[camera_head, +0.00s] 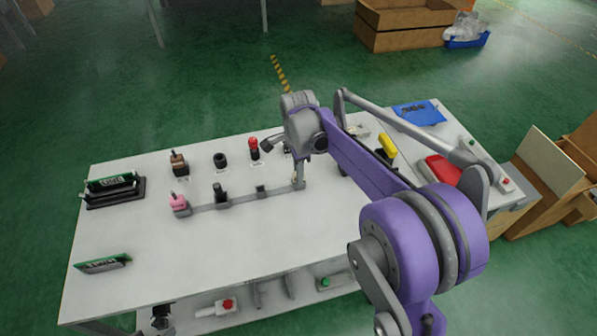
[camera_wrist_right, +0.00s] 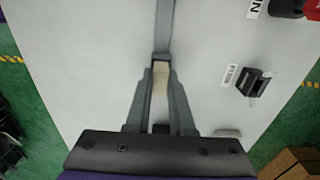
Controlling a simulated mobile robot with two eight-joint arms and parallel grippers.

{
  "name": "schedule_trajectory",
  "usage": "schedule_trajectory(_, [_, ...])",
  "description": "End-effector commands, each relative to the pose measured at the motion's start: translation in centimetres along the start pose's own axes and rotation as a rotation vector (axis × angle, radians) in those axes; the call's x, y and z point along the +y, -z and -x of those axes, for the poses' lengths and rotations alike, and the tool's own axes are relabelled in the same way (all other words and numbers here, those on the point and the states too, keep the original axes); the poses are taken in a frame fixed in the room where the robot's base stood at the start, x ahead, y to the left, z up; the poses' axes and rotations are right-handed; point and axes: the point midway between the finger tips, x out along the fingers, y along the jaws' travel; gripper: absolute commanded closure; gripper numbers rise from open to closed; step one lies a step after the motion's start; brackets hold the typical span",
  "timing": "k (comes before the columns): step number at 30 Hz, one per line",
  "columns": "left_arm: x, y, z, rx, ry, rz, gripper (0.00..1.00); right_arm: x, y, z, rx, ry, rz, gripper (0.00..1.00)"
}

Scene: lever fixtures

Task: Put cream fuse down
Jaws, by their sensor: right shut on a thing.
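My right gripper (camera_head: 299,181) is low over the white table, at the right end of a thin grey bar (camera_head: 240,197). In the right wrist view its two grey fingers (camera_wrist_right: 161,78) are shut on the cream fuse (camera_wrist_right: 160,80), a small pale block between the fingertips. The grey bar (camera_wrist_right: 164,25) runs straight away from the fingertips there. I cannot tell whether the fuse touches the bar or the table. In the head view the fuse is too small to make out clearly. My left gripper is not in view.
A black labelled holder (camera_wrist_right: 254,82) stands right of the fingers. On the table (camera_head: 150,255) are a pink knob (camera_head: 180,203), a brown-topped lever (camera_head: 179,164), a red-topped lever (camera_head: 253,148), a yellow block (camera_head: 387,145) and a red pad (camera_head: 443,169).

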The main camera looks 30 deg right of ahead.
Motion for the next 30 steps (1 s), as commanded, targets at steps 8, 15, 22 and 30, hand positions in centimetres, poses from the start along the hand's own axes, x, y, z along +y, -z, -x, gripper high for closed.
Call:
schedule_trajectory(8, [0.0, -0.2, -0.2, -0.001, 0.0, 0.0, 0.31, 0.0, 0.0, -0.4, 0.0, 0.0, 0.0, 1.0])
schedule_trajectory(15, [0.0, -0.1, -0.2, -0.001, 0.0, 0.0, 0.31, 0.0, 0.0, -0.2, 0.0, 0.0, 0.0, 0.49])
schedule_trajectory(22, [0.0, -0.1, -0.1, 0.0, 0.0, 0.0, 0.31, 0.0, 0.0, -0.1, 0.0, 0.0, 0.0, 0.49])
schedule_trajectory(30, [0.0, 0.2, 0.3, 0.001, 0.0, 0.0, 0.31, 0.0, 0.0, 3.4, 0.0, 0.0, 0.0, 0.49])
